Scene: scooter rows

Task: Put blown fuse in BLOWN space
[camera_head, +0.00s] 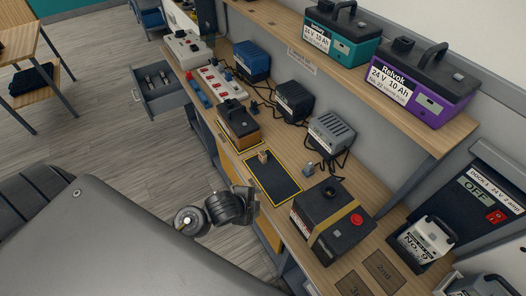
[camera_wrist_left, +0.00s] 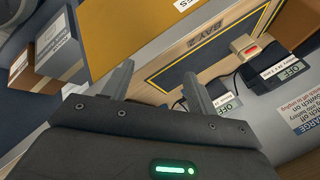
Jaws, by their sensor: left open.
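My left gripper (camera_head: 250,197) is beside the front edge of the bench, mostly hidden behind its own wrist in the head view. In the left wrist view its two fingers (camera_wrist_left: 160,88) are apart with nothing between them. A small tan block (camera_head: 264,157) sits on the dark yellow-bordered mat (camera_head: 275,182) on the bench. I cannot make out a blown fuse or a space marked BLOWN. An open grey drawer (camera_head: 172,98) at the left holds small dark items too small to identify. My right gripper is not in view.
Chargers (camera_head: 294,100) with cables line the back. Boxed batteries (camera_head: 341,35) stand on the shelf. Open floor (camera_head: 105,140) lies left of the bench.

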